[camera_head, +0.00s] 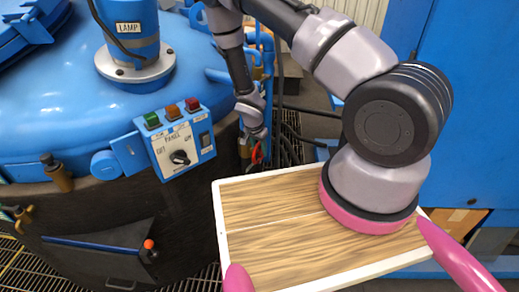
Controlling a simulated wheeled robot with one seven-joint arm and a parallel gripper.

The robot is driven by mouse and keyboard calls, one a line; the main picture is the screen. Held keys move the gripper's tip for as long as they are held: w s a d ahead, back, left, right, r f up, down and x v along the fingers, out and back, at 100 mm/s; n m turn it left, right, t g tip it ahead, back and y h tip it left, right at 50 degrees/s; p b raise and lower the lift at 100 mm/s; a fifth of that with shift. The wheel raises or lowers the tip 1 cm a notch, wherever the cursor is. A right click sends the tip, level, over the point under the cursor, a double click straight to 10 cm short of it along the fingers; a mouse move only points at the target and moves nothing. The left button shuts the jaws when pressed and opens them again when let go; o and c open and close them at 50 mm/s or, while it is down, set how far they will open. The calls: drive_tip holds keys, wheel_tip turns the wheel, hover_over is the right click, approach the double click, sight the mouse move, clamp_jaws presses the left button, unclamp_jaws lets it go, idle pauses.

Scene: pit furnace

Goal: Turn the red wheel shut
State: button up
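A small red curved piece (257,153), which may be the rim of the red wheel, shows among pipes right of the blue furnace vessel. Most of it is hidden, and I cannot tell how far it is turned. My arm reaches over from the right and comes down beside the pipes. Its lower end, with my gripper (258,135), is small and dark just above the red piece. I cannot tell whether they touch or whether the fingers are open.
The blue vessel (60,95) fills the left. Its control box (182,145) has green, orange and red buttons and a black knob. A lever with an orange-red knob (149,244) is at lower left. Blue pipes (268,50) and dark hoses crowd the gripper. A blue cabinet (475,100) stands right.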

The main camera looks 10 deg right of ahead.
drive_tip(key=shift+r, duration=0.1)
drive_tip(key=v, duration=1)
drive_tip(key=shift+r, duration=0.3)
drive_tip(key=shift+a, duration=0.1)
